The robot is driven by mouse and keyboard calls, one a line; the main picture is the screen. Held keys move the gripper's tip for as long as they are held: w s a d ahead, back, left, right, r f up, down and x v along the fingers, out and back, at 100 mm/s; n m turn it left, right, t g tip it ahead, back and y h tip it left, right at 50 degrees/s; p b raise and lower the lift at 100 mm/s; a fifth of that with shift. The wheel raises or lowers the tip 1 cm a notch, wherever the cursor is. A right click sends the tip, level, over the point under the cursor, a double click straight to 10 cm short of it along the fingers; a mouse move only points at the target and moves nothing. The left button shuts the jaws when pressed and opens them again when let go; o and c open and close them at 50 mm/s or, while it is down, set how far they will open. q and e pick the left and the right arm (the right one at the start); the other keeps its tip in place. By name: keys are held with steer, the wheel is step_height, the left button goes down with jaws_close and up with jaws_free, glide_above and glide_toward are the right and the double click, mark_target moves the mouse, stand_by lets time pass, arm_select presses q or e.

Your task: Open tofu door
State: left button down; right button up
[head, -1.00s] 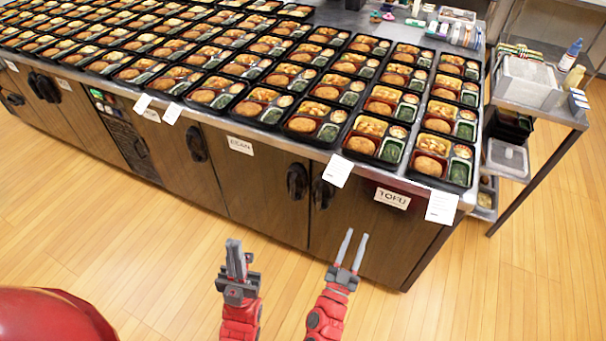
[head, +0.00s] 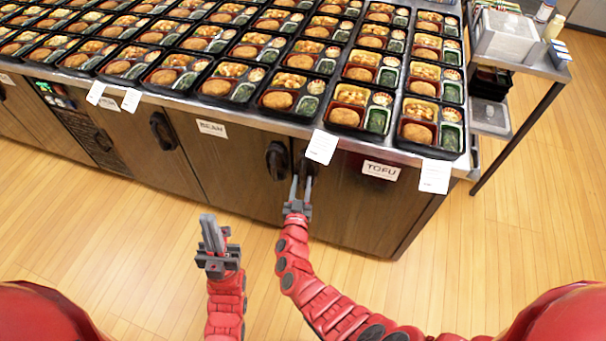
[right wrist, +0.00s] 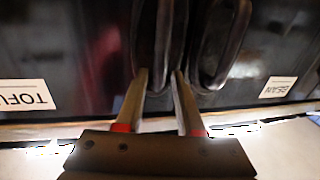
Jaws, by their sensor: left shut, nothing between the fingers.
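The tofu door (head: 350,205) is a dark wood cabinet door under the counter's right end, with a white TOFU label (head: 381,170). It looks shut. Its dark upright handle (head: 309,160) is at the door's upper left, partly hidden by my right gripper (head: 301,180). That gripper is open, with its fingers pointing at the handle. In the right wrist view, the tofu handle (right wrist: 157,40) lies between and just beyond the fingertips; contact is unclear. My left gripper (head: 210,222) is shut and empty, over the floor in front of the cabinet.
The bean door's handle (head: 277,160) is close on the left of the tofu handle. Bento trays (head: 430,128) cover the counter, and paper slips (head: 321,147) hang over its edge. A side table (head: 520,60) stands at right. The wooden floor (head: 480,270) in front is clear.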

mark_target(302, 176)
steer(key=w, duration=0.1)
steer(key=w+b, duration=0.1)
steer(key=w, duration=0.1)
steer(key=shift+w+d+f, duration=0.15)
steer(key=shift+w, duration=0.15)
steer(key=shift+w+d, duration=0.1)
steer(key=shift+w, duration=0.2)
jaws_close()
steer(key=shift+s, duration=0.1)
stand_by(0.8)
